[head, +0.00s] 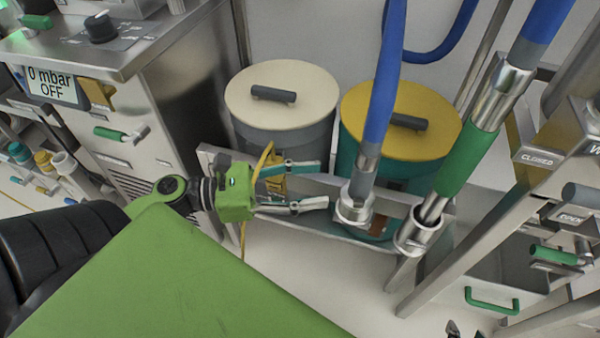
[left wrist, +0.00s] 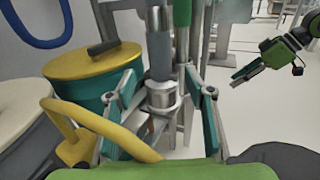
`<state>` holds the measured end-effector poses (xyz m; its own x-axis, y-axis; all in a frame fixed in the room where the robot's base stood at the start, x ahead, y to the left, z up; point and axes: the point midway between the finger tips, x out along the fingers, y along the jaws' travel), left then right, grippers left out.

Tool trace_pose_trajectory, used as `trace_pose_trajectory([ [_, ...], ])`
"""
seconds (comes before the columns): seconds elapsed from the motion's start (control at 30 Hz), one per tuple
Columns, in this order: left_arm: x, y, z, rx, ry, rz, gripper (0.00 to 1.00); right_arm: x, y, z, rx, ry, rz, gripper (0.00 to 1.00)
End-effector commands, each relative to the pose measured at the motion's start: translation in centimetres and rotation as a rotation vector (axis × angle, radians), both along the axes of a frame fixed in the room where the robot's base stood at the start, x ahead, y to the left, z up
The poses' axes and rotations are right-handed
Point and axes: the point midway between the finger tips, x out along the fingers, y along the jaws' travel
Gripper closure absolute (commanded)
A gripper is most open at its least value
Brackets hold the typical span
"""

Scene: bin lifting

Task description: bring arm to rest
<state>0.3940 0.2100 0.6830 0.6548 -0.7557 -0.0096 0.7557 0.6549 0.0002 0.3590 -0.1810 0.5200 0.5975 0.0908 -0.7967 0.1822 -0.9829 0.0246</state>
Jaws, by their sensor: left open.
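My left gripper (head: 325,184) reaches in from the left in front of two bins, its two fingers apart with nothing gripped between them. In the left wrist view the open fingers (left wrist: 160,82) frame the metal end of a hose (left wrist: 162,98). This blue hose (head: 378,95) hangs just right of the fingertips in the head view; no contact is clear. My right gripper (left wrist: 243,74) shows at the upper right of the left wrist view, well away from the bins, too small to judge its opening. The head view shows only small dark tips at its bottom edge.
A cream-lidded bin (head: 305,108) and a yellow-lidded bin (head: 425,135) stand behind a metal rail. A green-sleeved pipe (head: 466,160) hangs to the right, near metal posts. A steel cabinet (head: 175,90) stands at left. White floor (head: 300,275) is open below the gripper.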

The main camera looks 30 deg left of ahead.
Motion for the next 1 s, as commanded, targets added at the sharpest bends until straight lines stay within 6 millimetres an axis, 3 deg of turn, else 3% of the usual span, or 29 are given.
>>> trace_pose_trajectory([
  [0.2,-1.2,1.4,0.0,0.000,0.000,0.001,0.52,0.0,0.0,0.0,0.000,0.000,0.000,0.68],
  [0.7,-1.3,1.3,-0.1,0.007,-0.004,-0.002,0.52,0.0,0.0,0.0,0.000,0.000,0.000,0.68],
  [0.87,-2.3,-0.7,-2.1,0.160,-0.090,-0.052,0.52,0.0,0.0,0.0,0.000,0.000,0.000,0.68],
  [1.0,-4.1,-4.1,-5.9,0.463,-0.275,-0.162,0.52,0.0,0.0,0.0,0.000,0.000,0.000,0.68],
])
